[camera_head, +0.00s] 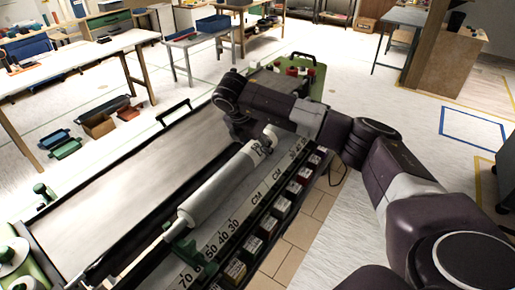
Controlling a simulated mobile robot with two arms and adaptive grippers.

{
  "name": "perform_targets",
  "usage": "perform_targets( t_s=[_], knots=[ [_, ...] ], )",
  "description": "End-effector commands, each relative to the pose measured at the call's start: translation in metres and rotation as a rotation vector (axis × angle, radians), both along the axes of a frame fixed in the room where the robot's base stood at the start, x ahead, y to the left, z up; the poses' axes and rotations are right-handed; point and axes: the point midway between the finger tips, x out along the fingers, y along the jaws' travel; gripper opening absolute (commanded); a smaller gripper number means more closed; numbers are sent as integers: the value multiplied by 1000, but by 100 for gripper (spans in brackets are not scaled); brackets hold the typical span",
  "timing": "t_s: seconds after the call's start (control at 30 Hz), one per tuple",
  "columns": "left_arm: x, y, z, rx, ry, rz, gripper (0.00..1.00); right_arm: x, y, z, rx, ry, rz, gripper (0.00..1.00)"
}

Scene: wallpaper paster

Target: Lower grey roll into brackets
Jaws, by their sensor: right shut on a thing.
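The grey roll (222,185) lies slanted above the ruled strip of the long paste table (110,180). Its near end is by a green bracket (182,246); I cannot tell whether it is seated there. Its far end is beside my right gripper (243,132), which is shut on the roll near that end. My arm partly covers the fingers. The far bracket is hidden behind my arm and the roll. My left gripper is not in view.
A row of small labelled boxes (268,224) runs along the table's right side. A green tray with bottles (300,74) is at the far end. A white roll (12,255) sits at the lower left. Bins (98,125) stand on the floor at the left.

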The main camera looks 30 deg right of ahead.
Motion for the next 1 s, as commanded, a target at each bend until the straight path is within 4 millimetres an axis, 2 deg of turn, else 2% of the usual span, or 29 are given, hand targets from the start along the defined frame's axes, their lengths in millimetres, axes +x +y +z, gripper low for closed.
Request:
perform_targets(
  t_s=[0.03,0.3,1.0],
  knots=[
    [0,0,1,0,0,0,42,2,0,4,0,-9,-1,0],
    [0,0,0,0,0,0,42,2,0,4,-1,-9,-1,0],
    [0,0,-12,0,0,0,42,2,0,-11,0,-7,0,0]
  ],
)
